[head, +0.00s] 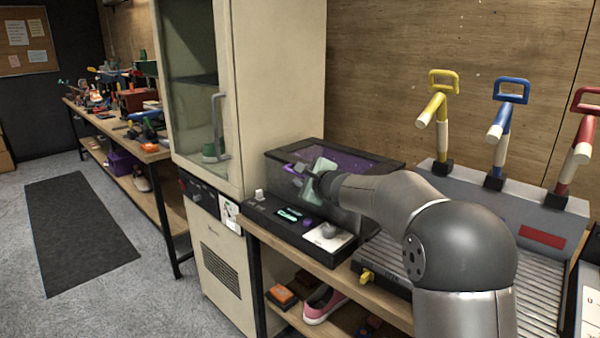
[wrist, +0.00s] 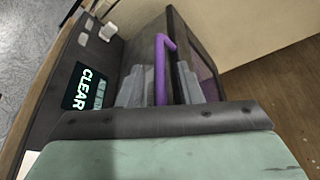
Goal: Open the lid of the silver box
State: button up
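The box (head: 291,243) stands on the bench beside the cabinet. It looks dark grey rather than silver, with a control panel in front and a see-through lid (head: 372,163) that appears closed. A purple bar handle (wrist: 160,72) shows in the wrist view at the lid's front. My gripper (head: 297,171) is at the box's front left, partly hidden by my arm in the head view. In the wrist view my gripper's two grey fingers (wrist: 160,88) are apart, one on each side of the handle. I cannot tell whether either touches it.
A small display (wrist: 84,88) reading CLEAR is on the panel. A tall beige cabinet (head: 283,75) stands close on the left. A grey machine (head: 470,195) with yellow, blue and red handles stands to the right. A pink shoe (head: 322,304) lies on the shelf below.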

jog(key=shift+x, duration=0.9)
grip_shut()
jog(key=shift+r, duration=0.1)
